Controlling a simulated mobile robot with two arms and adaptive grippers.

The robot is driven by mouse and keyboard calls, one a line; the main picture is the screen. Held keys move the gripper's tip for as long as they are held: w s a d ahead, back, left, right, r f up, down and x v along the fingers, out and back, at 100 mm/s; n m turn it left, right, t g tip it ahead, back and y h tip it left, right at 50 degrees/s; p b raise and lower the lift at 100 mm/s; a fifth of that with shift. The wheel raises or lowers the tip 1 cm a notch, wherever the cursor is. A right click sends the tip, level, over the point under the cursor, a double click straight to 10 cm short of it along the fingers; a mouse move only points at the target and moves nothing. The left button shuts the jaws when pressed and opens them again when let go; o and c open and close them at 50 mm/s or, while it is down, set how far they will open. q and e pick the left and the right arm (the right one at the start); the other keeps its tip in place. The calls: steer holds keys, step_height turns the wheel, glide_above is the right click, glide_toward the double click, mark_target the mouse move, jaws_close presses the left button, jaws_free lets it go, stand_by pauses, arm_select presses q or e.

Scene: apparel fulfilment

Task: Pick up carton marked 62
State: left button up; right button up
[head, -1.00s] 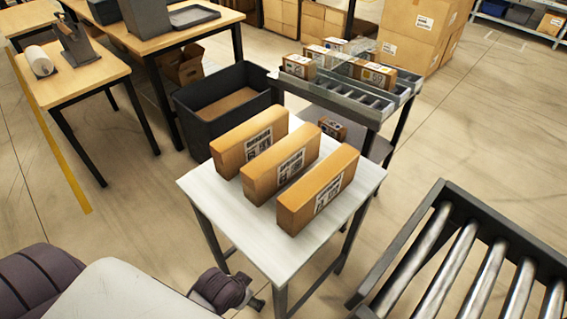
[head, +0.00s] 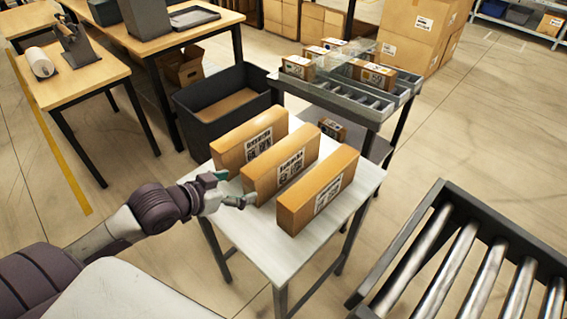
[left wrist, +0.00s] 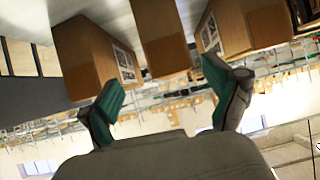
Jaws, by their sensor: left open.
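Three brown cartons stand side by side on a small white table (head: 235,225): the left carton (head: 240,137), the middle carton (head: 257,182) and the right carton (head: 318,190). Each bears a white label on its right-facing side; I cannot read the numbers surely, so I cannot tell which is 62. My left gripper (head: 236,189) is open and empty at the near left end of the middle carton. In the left wrist view, the middle carton (left wrist: 160,38) lies ahead between the spread green-tipped fingers (left wrist: 163,90), with another carton on each side. My right gripper is out of view.
A black bin (head: 200,125) stands behind the table. A grey rack (head: 350,98) with small boxes is behind it on the right. A roller conveyor (head: 450,250) is at the lower right. Narrow gaps separate the cartons; the table's front part is bare.

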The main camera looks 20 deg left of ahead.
arm_select(q)
steer(key=w+a+r+t+h, duration=0.1)
steer(key=w+r, duration=0.2)
steer(key=r, duration=0.2)
glide_toward(278, 152)
steer(key=x, duration=0.3)
steer(key=shift+w+a+f, duration=0.1)
steer(key=shift+w+a, duration=0.2)
steer(key=shift+a, duration=0.05)
steer(key=shift+d+p+x, duration=0.2)
steer(key=shift+p+x, duration=0.15)
steer(key=shift+x, duration=1.2)
steer(key=shift+d+p+x, duration=0.2)
steer(key=shift+p+x, duration=0.1)
steer(key=shift+x, duration=1.2)
steer(key=shift+s+f, duration=0.1)
steer(key=shift+s, duration=0.15)
steer(key=shift+c, duration=1.3)
jaws_close()
steer(key=shift+w, duration=0.1)
